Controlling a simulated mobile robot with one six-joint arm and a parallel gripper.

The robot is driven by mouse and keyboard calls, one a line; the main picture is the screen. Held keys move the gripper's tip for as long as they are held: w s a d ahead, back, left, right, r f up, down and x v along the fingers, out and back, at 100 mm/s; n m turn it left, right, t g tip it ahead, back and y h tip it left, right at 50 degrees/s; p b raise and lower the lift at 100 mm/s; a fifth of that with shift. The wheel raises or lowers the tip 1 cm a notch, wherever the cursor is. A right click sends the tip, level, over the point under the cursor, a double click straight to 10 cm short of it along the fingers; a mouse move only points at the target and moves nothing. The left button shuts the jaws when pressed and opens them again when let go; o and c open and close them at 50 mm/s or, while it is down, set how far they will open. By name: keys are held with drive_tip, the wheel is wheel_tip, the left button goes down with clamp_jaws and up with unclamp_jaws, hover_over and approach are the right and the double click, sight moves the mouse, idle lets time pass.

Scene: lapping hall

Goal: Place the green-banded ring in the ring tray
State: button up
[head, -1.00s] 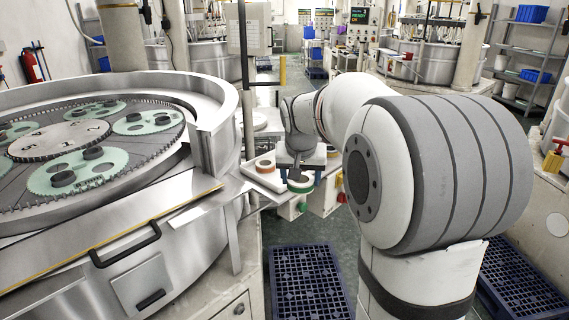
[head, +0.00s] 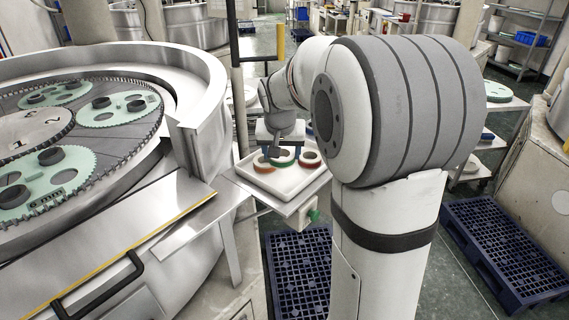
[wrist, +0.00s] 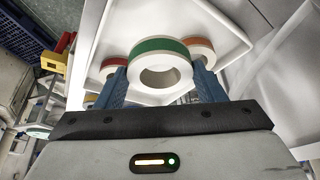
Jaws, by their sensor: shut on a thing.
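The green-banded ring (wrist: 160,47) is white with a green band and sits between the two blue fingers of my gripper (wrist: 160,75), which is shut on it. In the head view the green-banded ring (head: 282,160) is over the white ring tray (head: 262,185), among other rings. I cannot tell whether it touches the tray floor. An orange-banded ring (head: 263,167) is to its left and another ring (head: 309,160) to its right, both in the tray.
The tray stands on a metal shelf (head: 240,178) beside the large lapping machine (head: 205,135). Blue pallets (head: 298,265) lie on the floor, one in front and one at right (head: 500,245). A rack with discs (head: 500,104) stands behind at right.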

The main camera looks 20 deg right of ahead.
sight(282, 181)
wheel_tip(282, 181, down, 2)
drive_tip(key=shift+f+p, duration=0.35)
drive_tip(key=shift+f, duration=1.5)
drive_tip(key=shift+f, duration=0.2)
drive_tip(key=o, duration=1.2)
drive_tip(key=shift+s+r, duration=0.1)
